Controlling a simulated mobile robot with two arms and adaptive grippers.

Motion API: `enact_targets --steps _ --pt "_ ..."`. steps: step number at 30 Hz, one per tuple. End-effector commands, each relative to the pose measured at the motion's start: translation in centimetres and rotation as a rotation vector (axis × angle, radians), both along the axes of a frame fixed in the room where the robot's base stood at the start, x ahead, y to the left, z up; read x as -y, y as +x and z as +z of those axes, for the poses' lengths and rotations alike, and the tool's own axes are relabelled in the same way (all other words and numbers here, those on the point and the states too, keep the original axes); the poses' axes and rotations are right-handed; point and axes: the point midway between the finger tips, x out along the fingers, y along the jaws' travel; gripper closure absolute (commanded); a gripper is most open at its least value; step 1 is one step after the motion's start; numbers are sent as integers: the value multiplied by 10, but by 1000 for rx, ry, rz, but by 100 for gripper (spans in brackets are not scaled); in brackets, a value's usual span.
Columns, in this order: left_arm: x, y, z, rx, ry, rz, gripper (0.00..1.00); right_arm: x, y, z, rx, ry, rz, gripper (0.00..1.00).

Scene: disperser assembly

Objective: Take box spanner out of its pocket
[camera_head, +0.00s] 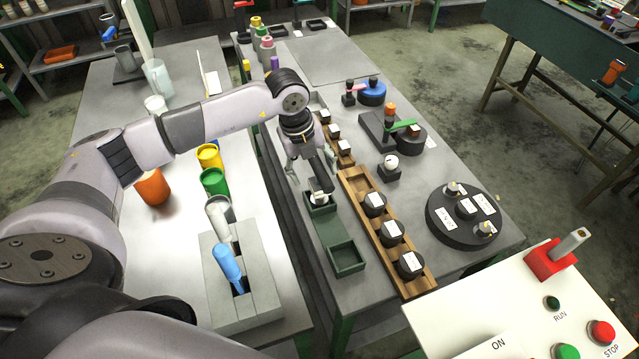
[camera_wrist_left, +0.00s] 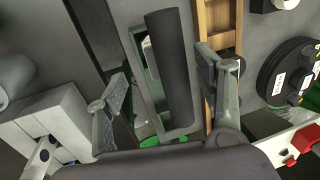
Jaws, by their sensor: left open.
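The box spanner appears to be the dark grey tube (camera_head: 321,179) at the far end of the dark green pocketed tray (camera_head: 333,235). In the left wrist view the tube (camera_wrist_left: 170,75) looks long and smooth and overlaps the tray (camera_wrist_left: 140,62); its lower end is hard to make out. My left gripper (camera_head: 311,166) is just above the tray. Its two fingers (camera_wrist_left: 168,92) are spread on either side of the tube, with visible gaps. A small white piece shows by the tube's lower end. My right gripper is out of view.
A wooden rack (camera_head: 357,186) with several labelled black parts runs close along the tray's right side. A grey block (camera_head: 232,297) with a blue-handled tool (camera_head: 228,262) stands to the left. A black round fixture (camera_head: 464,217) stands further right. The tray's near pocket is empty.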

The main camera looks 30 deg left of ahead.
Motion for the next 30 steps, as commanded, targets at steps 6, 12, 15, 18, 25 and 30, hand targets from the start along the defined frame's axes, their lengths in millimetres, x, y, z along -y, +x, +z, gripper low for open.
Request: enact_targets --steps 6,12,15,18,25,30 --pt "9 4 -29 -6 -1 1 37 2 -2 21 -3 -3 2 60" --pt "11 7 -44 -1 1 -1 37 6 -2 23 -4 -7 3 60" --pt "11 7 -44 -1 1 -1 37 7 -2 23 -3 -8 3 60" --pt "10 7 -44 -1 1 0 39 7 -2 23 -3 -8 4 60" --pt "10 7 -44 -1 1 0 54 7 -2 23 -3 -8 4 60" --pt "10 7 -44 -1 1 0 65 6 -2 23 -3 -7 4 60"
